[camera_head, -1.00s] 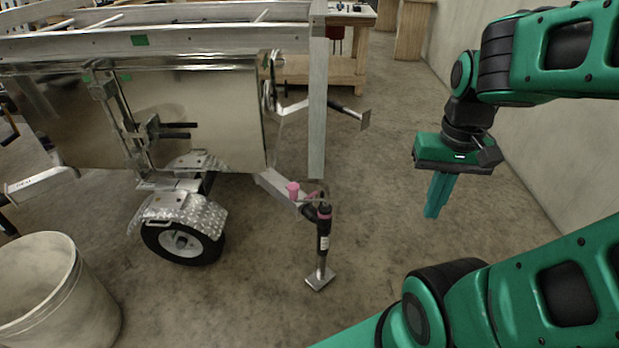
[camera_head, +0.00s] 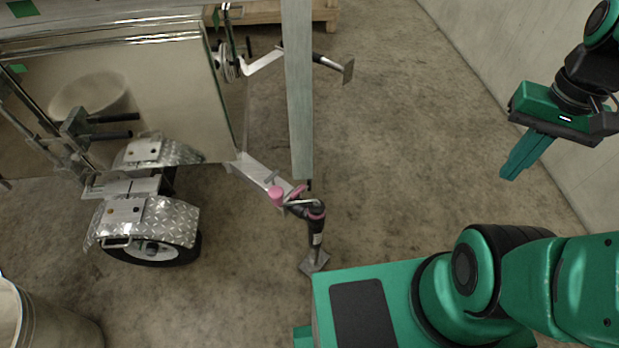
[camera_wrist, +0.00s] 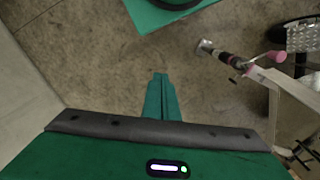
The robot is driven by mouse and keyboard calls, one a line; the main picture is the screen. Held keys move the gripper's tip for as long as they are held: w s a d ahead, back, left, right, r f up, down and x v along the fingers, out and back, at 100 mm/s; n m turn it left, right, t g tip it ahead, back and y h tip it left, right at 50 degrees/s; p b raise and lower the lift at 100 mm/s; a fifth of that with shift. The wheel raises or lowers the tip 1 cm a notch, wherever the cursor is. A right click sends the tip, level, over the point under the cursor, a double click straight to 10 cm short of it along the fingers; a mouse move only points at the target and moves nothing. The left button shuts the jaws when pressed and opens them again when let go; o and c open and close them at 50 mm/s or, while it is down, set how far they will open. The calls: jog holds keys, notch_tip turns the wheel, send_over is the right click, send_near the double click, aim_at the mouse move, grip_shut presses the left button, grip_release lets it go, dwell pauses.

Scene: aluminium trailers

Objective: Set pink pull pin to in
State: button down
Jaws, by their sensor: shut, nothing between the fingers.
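Pink parts show on the trailer's tongue jack (camera_head: 317,236), in the lower middle of the head view. They are a round pink knob (camera_head: 276,196), a smaller pink piece (camera_head: 298,191) beside it and a pink band at the jack's top. I cannot tell for sure which is the pull pin, or how far in it sits. In the wrist view the pink knob (camera_wrist: 276,57) and a smaller pink piece (camera_wrist: 250,69) show at the right. My gripper (camera_head: 510,173) is shut and empty, well to the right of the jack, pointing down; its fingers also show in the wrist view (camera_wrist: 160,80).
The trailer's upright post (camera_head: 298,90) stands just behind the jack. A wheel with a tread-plate fender (camera_head: 150,222) is left of it, and a pale bucket (camera_head: 40,320) is at lower left. A concrete wall (camera_head: 530,50) runs along the right. Floor between gripper and jack is clear.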

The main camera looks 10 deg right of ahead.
jog(key=shift+a, duration=0.1)
jog(key=w+a+f+n+g+y, duration=0.1)
jog(key=w+a+f+n+y, duration=0.15)
jog(key=w+f+n, duration=0.45)
jog(key=w+a+f+n+y, duration=0.1)
jog(key=w+a+f+n, duration=0.2)
jog(key=w+f+n, duration=0.5)
jog(key=n+t+y, duration=0.1)
jog(key=n+y, duration=0.7)
jog(key=y, duration=0.2)
send_over(302, 188)
notch_tip(302, 188, down, 20)
jog(key=shift+r, duration=0.2)
jog(key=shift+s+d+f, duration=0.1)
jog(key=shift+d+f, duration=0.15)
jog(key=shift+f, duration=0.7)
jog(key=shift+s+d+f, duration=0.1)
jog(key=shift+d+f, duration=0.1)
jog(key=shift+f, duration=0.7)
